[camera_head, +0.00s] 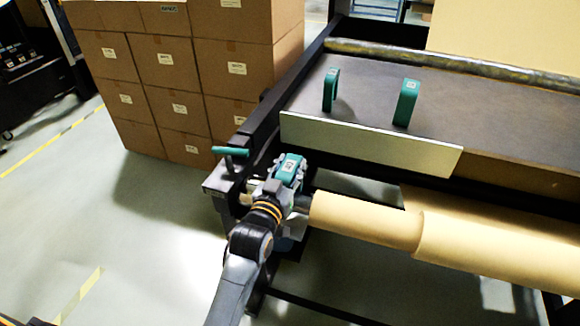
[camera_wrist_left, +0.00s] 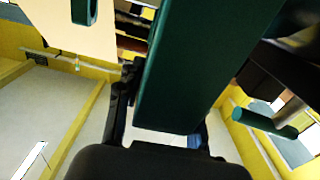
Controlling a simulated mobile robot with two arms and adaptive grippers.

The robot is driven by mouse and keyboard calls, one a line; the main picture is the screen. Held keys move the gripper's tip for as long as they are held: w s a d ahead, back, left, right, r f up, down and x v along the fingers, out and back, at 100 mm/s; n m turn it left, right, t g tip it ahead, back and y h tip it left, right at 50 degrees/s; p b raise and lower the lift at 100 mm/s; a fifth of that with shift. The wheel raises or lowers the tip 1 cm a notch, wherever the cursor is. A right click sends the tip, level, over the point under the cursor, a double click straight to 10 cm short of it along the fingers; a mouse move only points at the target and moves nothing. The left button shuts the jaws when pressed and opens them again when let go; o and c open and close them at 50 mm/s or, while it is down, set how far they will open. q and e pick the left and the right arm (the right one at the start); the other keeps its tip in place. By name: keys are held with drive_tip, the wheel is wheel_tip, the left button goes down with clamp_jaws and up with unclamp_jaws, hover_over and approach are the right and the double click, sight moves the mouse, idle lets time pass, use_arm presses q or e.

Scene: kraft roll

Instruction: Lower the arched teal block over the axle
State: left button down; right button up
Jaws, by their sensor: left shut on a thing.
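The arched teal block (camera_head: 291,168) with a pale label is in my left gripper (camera_head: 283,184), above the left end of the paper roll. In the left wrist view the teal block (camera_wrist_left: 205,65) fills the middle, between dark fingers. My left gripper is shut on it. The axle (camera_head: 300,203) shows only as a short grey piece by the kraft roll (camera_head: 365,220); the gripper and wrist hide the rest. I cannot tell whether the block touches the axle. My right gripper is not in view.
A teal handle (camera_head: 231,151) sticks up just left of the gripper; it also shows in the left wrist view (camera_wrist_left: 265,124). Two teal pieces (camera_head: 331,90) (camera_head: 407,103) stand on the dark table behind a pale strip (camera_head: 365,145). Stacked cartons (camera_head: 165,75) stand at the back left.

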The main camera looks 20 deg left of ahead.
use_arm(q)
wheel_tip(320, 180, down, 2)
drive_tip(key=shift+f+b, duration=0.1)
drive_tip(key=shift+b, duration=0.8)
drive_tip(key=shift+f+b, duration=0.35)
drive_tip(key=shift+f, duration=0.4)
drive_tip(key=shift+f+b, duration=0.65)
drive_tip(key=shift+f, duration=0.65)
drive_tip(key=c, duration=0.8)
unclamp_jaws()
drive_tip(key=shift+o, duration=0.2)
drive_tip(key=shift+s, duration=0.15)
drive_tip(key=s, duration=1.1)
drive_tip(key=shift+s+a, duration=0.2)
drive_tip(key=shift+s, duration=0.2)
